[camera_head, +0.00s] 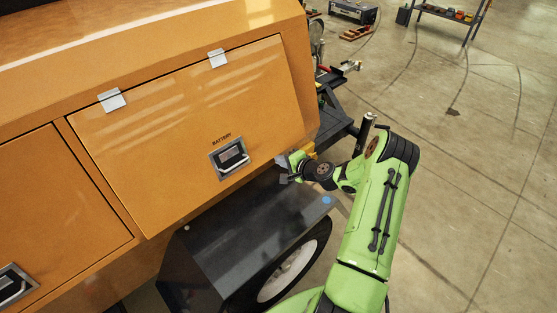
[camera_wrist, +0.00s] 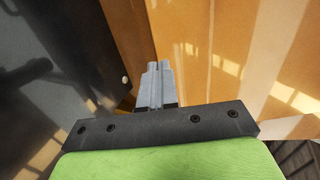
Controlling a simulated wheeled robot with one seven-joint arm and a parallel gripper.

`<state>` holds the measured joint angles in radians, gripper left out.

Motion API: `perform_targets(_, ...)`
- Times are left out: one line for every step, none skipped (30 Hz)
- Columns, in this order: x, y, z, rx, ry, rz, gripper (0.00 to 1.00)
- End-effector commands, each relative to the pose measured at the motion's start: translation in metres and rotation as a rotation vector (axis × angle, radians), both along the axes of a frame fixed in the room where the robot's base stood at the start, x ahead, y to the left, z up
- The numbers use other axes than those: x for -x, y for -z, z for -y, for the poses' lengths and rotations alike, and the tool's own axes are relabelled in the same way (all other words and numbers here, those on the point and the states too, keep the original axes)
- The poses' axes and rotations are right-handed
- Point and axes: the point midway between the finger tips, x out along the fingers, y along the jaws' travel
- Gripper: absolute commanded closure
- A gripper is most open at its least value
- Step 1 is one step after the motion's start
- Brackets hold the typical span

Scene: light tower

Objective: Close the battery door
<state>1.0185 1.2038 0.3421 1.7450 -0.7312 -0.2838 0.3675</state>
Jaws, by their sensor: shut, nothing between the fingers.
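The battery door (camera_head: 190,130) is an orange panel marked "BATTERY" in the head view, hinged along its top edge. It lies about flush with the orange body around it; whether it is latched I cannot tell. Its latch handle (camera_head: 230,158) sits near the lower edge. My gripper (camera_head: 285,168) is just right of and below the door's lower right part, above the black fender. In the wrist view its fingers (camera_wrist: 159,70) are together, with nothing between them, and point along an orange surface. Whether they touch it I cannot tell.
The black fender (camera_head: 210,250) over a wheel (camera_head: 288,272) lies below the door. A second orange panel (camera_head: 60,200) with its own handle is at left. A black trailer frame (camera_head: 340,125) stands behind my arm. Concrete floor (camera_head: 480,180) is open at right.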

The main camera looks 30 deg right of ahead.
Motion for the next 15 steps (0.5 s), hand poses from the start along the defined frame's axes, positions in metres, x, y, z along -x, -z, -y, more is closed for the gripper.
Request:
perform_targets(-0.007,0.003,-0.002,0.000,-0.001,0.002,1.00)
perform_targets(-0.010,0.005,-0.002,0.000,-0.001,0.001,1.00)
perform_targets(-0.013,0.007,-0.003,0.000,-0.001,0.000,1.00)
perform_targets(-0.015,0.008,-0.003,0.001,-0.001,-0.001,1.00)
perform_targets(-0.016,0.008,-0.003,0.001,-0.001,-0.001,1.00)
perform_targets(-0.017,0.008,-0.003,0.000,0.000,0.000,1.00)
perform_targets(-0.018,0.008,-0.003,0.000,0.000,0.000,1.00)
perform_targets(-0.018,0.008,-0.003,0.000,0.000,0.000,1.00)
perform_targets(-0.018,0.008,-0.003,0.000,0.000,0.000,1.00)
perform_targets(-0.018,0.008,-0.003,0.000,0.000,0.000,1.00)
perform_targets(-0.018,0.008,-0.003,0.000,0.000,0.000,1.00)
perform_targets(-0.018,0.008,-0.003,0.000,0.000,0.000,1.00)
perform_targets(-0.018,0.008,-0.003,0.000,0.000,0.000,1.00)
perform_targets(-0.018,0.008,-0.003,0.000,0.000,0.000,1.00)
perform_targets(-0.018,0.008,-0.003,0.000,0.000,0.000,1.00)
